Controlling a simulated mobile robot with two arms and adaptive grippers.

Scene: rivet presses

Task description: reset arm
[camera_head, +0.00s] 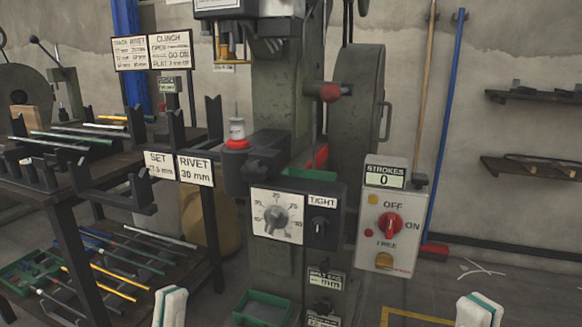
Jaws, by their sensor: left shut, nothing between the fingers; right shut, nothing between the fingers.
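My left gripper (170,307) shows only as a white and teal tip at the bottom edge, left of centre. It is shut and empty. My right gripper (480,310) shows as a similar tip at the bottom edge, right of centre, also shut and empty. Both are apart from the rivet press (285,95), which stands upright in the middle. The arms below the tips are out of view.
A dark rack table (60,195) with several coloured rods stands at the left. A green tray (262,308) sits low at the press base. Wall shelves (530,97) are at the right. Blue and wooden poles lean on the wall. Floor at the lower right looks mostly clear.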

